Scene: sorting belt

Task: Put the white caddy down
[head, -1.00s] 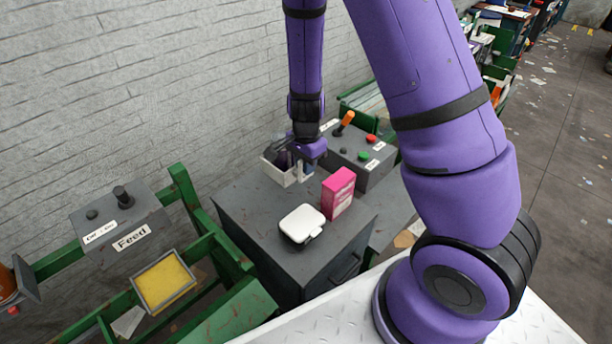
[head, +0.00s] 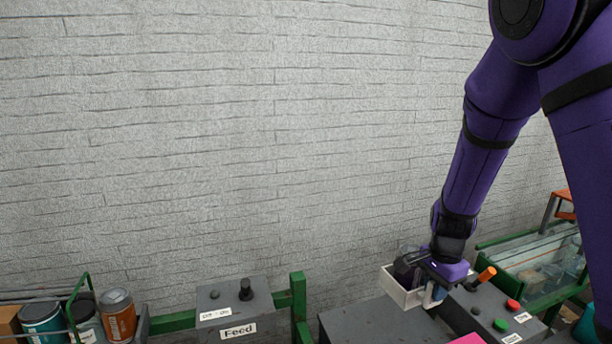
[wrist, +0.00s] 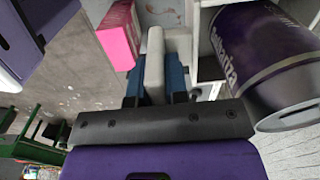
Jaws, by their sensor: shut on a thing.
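The white caddy (head: 400,293) is an open box at the back of the grey cabinet (head: 362,322), beside a grey control box. My gripper (head: 434,291) is shut on its near right part. In the wrist view a white piece of the caddy (wrist: 166,50) is between my blue fingers (wrist: 158,78). A dark purple can (wrist: 262,58) lies across the right of that view, beside the held piece; a dark shape shows inside the caddy in the head view. Whether the caddy's base touches the cabinet top, I cannot tell.
The control box (head: 478,308) has an orange lever, red and green buttons. A pink box (head: 468,339) is at the lower edge; it also shows in the wrist view (wrist: 120,36). A Feed box (head: 236,305) and several cans (head: 117,315) are at left. A brick wall stands behind.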

